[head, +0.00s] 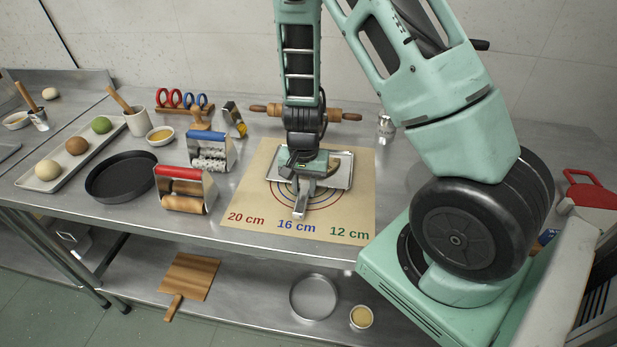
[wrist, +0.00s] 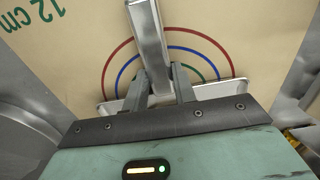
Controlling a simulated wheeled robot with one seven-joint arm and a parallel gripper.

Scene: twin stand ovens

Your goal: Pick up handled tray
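The handled tray (head: 338,163) is a shallow silver metal tray over the tan mat, with its flat metal handle (head: 302,200) pointing toward the front edge. Whether it touches the mat is unclear. My gripper (head: 306,178) is above the handle, near the tray body. In the wrist view the handle (wrist: 148,35) runs between the two fingers of my gripper (wrist: 161,75), which appear to press on both its sides. The tray's rim (wrist: 215,90) shows behind the fingers; the rest is hidden by my gripper's body.
The mat (head: 248,195) has coloured rings and size labels. Left of it stand a red-handled roller (head: 184,190), a blue-handled roller (head: 210,152) and a round black pan (head: 120,176). A rolling pin (head: 342,115) and a metal shaker (head: 386,128) lie behind. The mat's front is clear.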

